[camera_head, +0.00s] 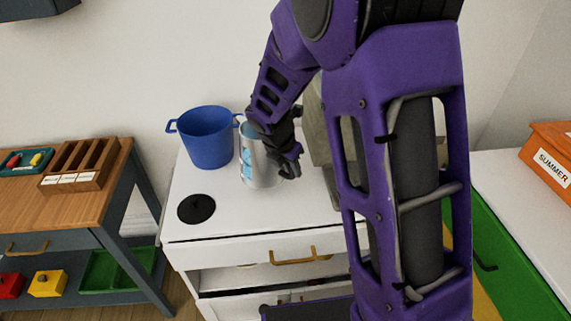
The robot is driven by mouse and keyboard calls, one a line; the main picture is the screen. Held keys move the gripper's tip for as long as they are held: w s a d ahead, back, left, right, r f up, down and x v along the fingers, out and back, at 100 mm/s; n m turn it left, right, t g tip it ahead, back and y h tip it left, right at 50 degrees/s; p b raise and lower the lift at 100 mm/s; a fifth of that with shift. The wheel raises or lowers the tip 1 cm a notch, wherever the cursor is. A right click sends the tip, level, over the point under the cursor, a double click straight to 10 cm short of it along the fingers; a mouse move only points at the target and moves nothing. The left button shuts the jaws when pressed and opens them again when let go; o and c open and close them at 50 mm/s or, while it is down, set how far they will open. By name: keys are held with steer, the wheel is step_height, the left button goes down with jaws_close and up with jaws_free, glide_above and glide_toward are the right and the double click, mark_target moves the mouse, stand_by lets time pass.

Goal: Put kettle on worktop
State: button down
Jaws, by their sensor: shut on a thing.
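A silver cylindrical vessel with light blue markings (252,171), apparently the kettle, is upright over the white cabinet top (222,222). My gripper (286,166) is shut on its right side. The gripper and arm cover its handle side, and no spout can be made out. I cannot tell whether its base touches the white surface. A wooden worktop (122,172) on a dark bench is at the left. I cannot tell which surface is the task's worktop.
A blue two-handled pot (207,138) stands left of the vessel, close to it. A flat black disc (196,208) lies at the front left of the white top. A wooden divided box (80,163) and a teal tray (22,162) occupy the wooden top. My arm hides the right side.

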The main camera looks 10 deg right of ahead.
mark_target(291, 180)
steer(key=shift+w+f+b, duration=0.1)
steer(key=shift+f+b, duration=0.4)
steer(key=shift+f, duration=2.1)
steer(key=c, duration=0.8)
jaws_free()
steer(key=shift+f, duration=0.15)
steer(key=shift+o, duration=0.2)
steer(key=shift+r, duration=0.3)
steer(key=p+v, duration=0.2)
steer(key=v, duration=1)
steer(key=shift+s, duration=0.2)
steer(key=shift+f, duration=0.1)
